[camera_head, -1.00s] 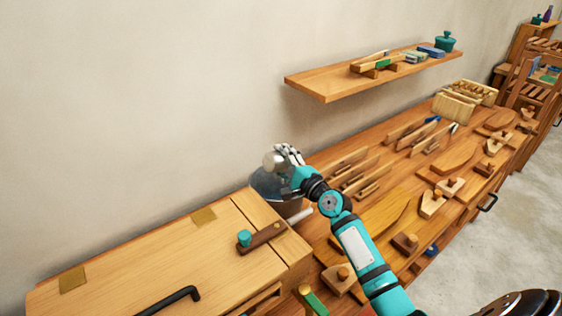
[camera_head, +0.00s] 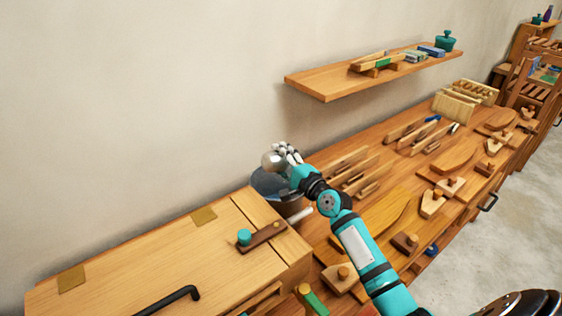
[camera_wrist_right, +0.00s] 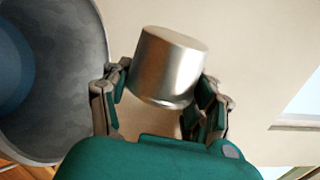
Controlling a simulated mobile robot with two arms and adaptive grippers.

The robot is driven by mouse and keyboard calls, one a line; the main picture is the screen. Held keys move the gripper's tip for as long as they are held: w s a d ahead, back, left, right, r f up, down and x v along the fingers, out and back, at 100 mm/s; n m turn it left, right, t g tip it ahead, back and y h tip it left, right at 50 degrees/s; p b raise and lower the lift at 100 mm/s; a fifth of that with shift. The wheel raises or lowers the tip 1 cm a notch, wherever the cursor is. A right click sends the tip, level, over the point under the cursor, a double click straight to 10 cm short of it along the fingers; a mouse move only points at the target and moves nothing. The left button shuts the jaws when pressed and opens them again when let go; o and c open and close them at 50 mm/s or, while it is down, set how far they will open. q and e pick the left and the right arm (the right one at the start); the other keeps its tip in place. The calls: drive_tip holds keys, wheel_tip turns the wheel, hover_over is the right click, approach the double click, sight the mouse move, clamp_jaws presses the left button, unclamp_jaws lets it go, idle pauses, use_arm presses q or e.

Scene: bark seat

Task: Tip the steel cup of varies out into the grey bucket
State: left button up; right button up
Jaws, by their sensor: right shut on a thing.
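The steel cup (camera_head: 273,160) is held over the grey bucket (camera_head: 262,186) at the back of the bench against the wall. My right gripper (camera_head: 286,158) is shut on it. In the right wrist view the cup (camera_wrist_right: 167,66) sits between both fingers of the gripper (camera_wrist_right: 160,92), showing its smooth metal side and closed base. The cup looks tilted, and its mouth and contents are hidden. In that view the bucket's grey inner wall (camera_wrist_right: 75,105) and a blue area inside fill the left side. My left gripper is not in view.
A wooden chest (camera_head: 140,262) with a black handle stands left of the bucket. Wooden planes and tools crowd the bench to the right. A wall shelf (camera_head: 365,78) hangs above, and a slotted wooden box (camera_head: 458,105) stands farther back.

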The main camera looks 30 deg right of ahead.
sight(267, 158)
drive_tip(key=n, duration=0.3)
drive_tip(key=shift+a+r+n+b, duration=0.3)
drive_tip(key=shift+a+r+b, duration=0.05)
drive_tip(key=shift+a, duration=0.05)
drive_tip(key=n, duration=0.2)
drive_tip(key=a+r+n, duration=0.1)
drive_tip(key=n, duration=0.1)
drive_tip(key=shift+s+a, duration=0.15)
drive_tip(key=shift+s, duration=0.05)
drive_tip(key=n, duration=0.2)
drive_tip(key=a+r+n+b, duration=0.1)
drive_tip(key=n, duration=0.1)
drive_tip(key=a+n+b, duration=0.1)
drive_tip(key=n, duration=0.1)
drive_tip(key=shift+s+r, duration=0.15)
drive_tip(key=r+n+p, duration=0.1)
drive_tip(key=n, duration=0.1)
drive_tip(key=shift+r+n, duration=0.1)
drive_tip(key=shift+n, duration=0.3)
drive_tip(key=n, duration=0.1)
drive_tip(key=n+p, duration=0.1)
drive_tip(key=n, duration=0.1)
drive_tip(key=shift+a+r+n, duration=0.15)
drive_tip(key=shift+n, duration=0.15)
